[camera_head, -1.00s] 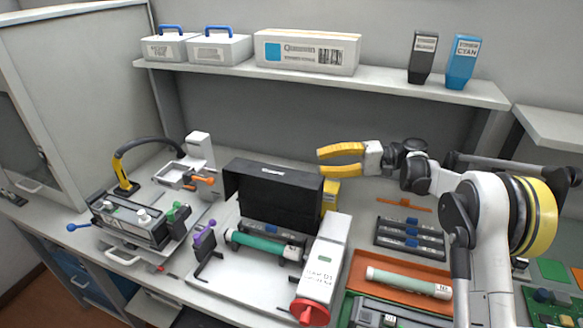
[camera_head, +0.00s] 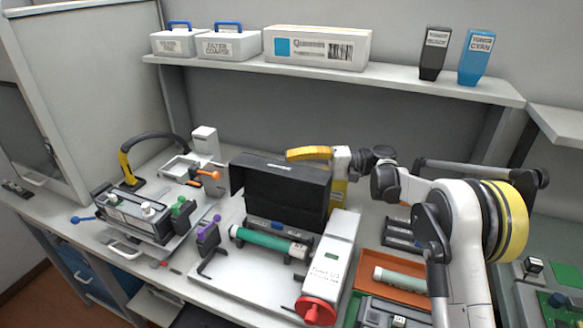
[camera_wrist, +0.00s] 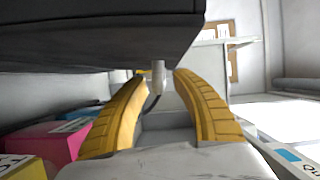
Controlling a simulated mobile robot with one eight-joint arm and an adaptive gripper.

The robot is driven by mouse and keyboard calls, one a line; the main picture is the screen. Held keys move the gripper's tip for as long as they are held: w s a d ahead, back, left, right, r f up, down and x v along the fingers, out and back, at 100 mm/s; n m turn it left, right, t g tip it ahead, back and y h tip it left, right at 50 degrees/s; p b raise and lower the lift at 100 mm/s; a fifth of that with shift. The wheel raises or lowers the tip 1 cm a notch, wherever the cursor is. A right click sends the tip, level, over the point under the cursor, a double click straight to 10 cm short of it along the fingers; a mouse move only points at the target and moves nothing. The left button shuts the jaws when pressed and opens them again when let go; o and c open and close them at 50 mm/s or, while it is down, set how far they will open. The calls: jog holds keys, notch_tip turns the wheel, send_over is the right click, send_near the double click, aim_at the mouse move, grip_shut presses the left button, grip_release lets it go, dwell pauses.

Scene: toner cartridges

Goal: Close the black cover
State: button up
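The black cover (camera_head: 285,190) stands raised at the back of the white unit, over a green roller (camera_head: 270,242). My gripper (camera_head: 290,156) is behind the cover's upper right edge, with one yellow finger showing above it and the other hidden. In the wrist view the two yellow fingers (camera_wrist: 164,75) are apart with nothing held between them.
A white block with a red knob (camera_head: 316,308) stands at the unit's right. An orange tray (camera_head: 358,272) lies further right. Behind the cover are a yellow box (camera_head: 338,195) and a pink box (camera_wrist: 45,142). A shelf (camera_head: 400,83) with boxes and toner bottles runs above.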

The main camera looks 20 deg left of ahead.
grip_shut()
dwell(0.3)
